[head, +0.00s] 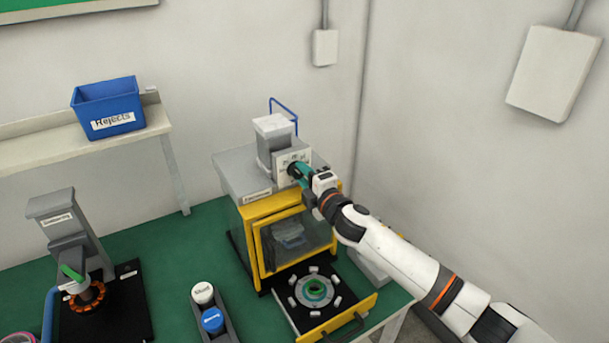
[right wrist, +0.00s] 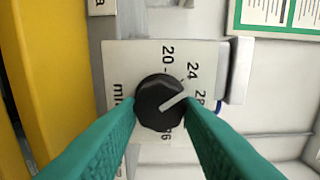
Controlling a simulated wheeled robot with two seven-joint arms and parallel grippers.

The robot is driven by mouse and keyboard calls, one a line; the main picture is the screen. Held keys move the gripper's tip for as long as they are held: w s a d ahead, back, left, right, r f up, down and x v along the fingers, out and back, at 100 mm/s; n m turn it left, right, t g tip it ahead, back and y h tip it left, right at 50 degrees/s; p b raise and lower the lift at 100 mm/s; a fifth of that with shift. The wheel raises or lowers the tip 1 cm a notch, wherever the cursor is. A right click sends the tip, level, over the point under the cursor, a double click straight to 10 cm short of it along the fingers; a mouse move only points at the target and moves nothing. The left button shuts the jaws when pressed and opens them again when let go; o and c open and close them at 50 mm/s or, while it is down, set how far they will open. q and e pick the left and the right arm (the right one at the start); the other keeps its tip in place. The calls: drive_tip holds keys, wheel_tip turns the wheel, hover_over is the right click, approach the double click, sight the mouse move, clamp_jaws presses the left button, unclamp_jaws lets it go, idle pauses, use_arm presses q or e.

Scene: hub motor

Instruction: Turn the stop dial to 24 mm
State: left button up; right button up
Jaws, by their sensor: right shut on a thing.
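The stop dial (right wrist: 158,103) is a round black knob with a white pointer line, on a pale scale plate (right wrist: 128,62) marked 20, 24 and 28 and further round 36. The pointer slants up to the right, between the 24 and the 28. In the head view the plate (head: 304,156) is on the front of the grey press head. My right gripper (right wrist: 162,104) has its green fingers shut on the dial, one on each side. It also shows in the head view (head: 295,170), where it hides most of the knob. My left gripper is not in view.
Below the plate is a yellow-framed cabinet (head: 262,207) with a clear door. A drawer with a ringed fixture (head: 316,290) is pulled out in front. A second press (head: 62,225), a rack with two capped bottles (head: 212,320) and a blue Rejects bin (head: 107,105) stand left.

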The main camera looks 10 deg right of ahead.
drive_tip(key=shift+n, duration=0.5)
drive_tip(key=o, duration=1)
drive_tip(key=shift+c, duration=0.2)
drive_tip(key=b+v, duration=0.2)
drive_tip(key=v, duration=1)
drive_tip(key=shift+b, duration=0.35)
